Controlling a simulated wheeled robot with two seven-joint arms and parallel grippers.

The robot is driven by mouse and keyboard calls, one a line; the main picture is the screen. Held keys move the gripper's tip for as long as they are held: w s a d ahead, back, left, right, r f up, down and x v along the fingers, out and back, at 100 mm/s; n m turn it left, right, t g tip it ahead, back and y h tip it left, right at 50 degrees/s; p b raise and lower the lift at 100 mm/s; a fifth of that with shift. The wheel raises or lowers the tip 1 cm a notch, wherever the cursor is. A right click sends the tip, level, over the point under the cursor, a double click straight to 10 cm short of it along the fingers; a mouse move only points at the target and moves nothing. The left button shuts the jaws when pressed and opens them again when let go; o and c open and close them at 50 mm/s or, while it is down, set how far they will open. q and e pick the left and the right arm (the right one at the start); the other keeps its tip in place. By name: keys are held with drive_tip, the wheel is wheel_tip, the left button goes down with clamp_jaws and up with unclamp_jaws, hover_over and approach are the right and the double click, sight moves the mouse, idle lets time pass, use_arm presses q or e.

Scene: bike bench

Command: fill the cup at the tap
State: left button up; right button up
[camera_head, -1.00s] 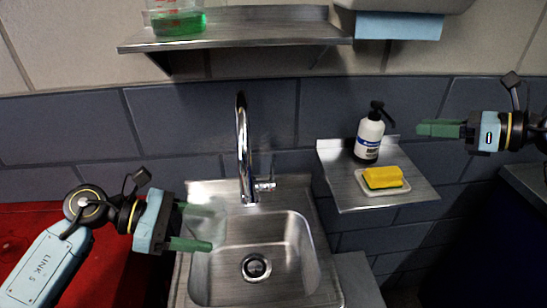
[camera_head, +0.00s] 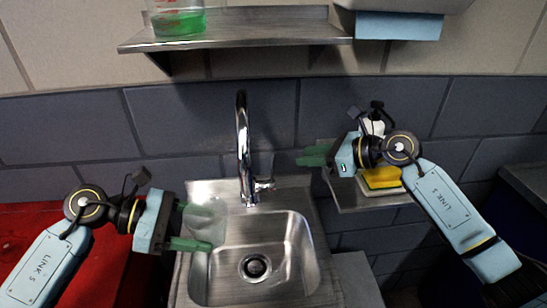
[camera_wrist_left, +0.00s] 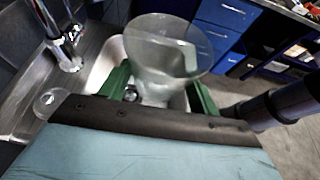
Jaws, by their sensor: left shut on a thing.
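A clear, see-through cup (camera_head: 205,223) is held by my left gripper (camera_head: 194,226) over the left side of the steel sink (camera_head: 285,265). The left wrist view shows the cup (camera_wrist_left: 168,62) between the green fingers; I cannot tell whether it holds liquid. The chrome tap (camera_head: 243,150) stands behind the sink, with its lever (camera_head: 265,185) at the right of its base. The cup is to the left of the tap and nearer to me. My right gripper (camera_head: 313,157) points left, to the right of the tap and above its lever. Its fingers overlap, so its opening is unclear.
A small steel shelf (camera_head: 345,200) right of the sink holds a yellow sponge (camera_head: 382,177) on a dish and a bottle (camera_head: 374,126) partly hidden by my right arm. An upper shelf (camera_head: 240,40) holds a container with green liquid (camera_head: 178,22). A red surface (camera_head: 30,225) lies at left.

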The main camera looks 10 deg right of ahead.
hover_over(273, 181)
drive_tip(key=f, duration=0.4)
drive_tip(key=shift+w, duration=0.3)
drive_tip(key=shift+d, duration=0.1)
drive_tip(key=shift+c, duration=0.4)
clamp_jaws()
